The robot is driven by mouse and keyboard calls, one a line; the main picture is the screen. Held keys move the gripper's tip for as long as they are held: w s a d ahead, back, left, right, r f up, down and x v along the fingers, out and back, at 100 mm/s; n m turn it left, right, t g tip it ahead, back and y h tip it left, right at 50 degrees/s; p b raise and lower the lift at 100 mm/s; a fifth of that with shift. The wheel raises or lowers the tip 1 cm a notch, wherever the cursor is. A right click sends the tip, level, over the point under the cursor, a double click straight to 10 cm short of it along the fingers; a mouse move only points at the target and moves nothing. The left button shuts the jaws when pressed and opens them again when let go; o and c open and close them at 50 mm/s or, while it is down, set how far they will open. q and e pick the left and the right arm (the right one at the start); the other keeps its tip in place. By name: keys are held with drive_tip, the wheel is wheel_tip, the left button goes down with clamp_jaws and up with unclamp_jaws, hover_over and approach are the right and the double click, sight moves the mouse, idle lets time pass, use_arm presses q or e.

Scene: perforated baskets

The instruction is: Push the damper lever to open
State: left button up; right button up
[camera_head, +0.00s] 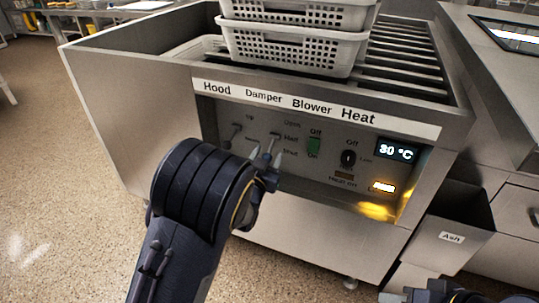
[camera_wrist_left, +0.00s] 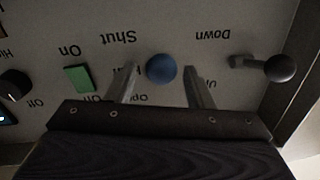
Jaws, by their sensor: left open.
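The damper lever (camera_head: 275,136) is on the control panel under the "Damper" label, beside the marks "Open", "Half" and "Shut". In the left wrist view its blue ball knob (camera_wrist_left: 161,68) shows between my two fingers, with a gap on each side. The picture there is upside down, with "Shut" above the knob and another label partly hidden below. My left gripper (camera_head: 267,157) is open in front of the panel at this lever. It also shows in the left wrist view (camera_wrist_left: 160,82). I cannot tell the lever's exact setting.
The hood lever (camera_head: 235,131) with its black knob (camera_wrist_left: 280,67) is close beside. The green blower switch (camera_head: 314,145) and heat knob (camera_head: 348,158) are to the right. White perforated baskets (camera_head: 290,52) stand on the unit. An ash bin (camera_head: 449,236) stands right.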

use_arm(q)
drive_tip(key=shift+x, duration=1.2)
clamp_jaws()
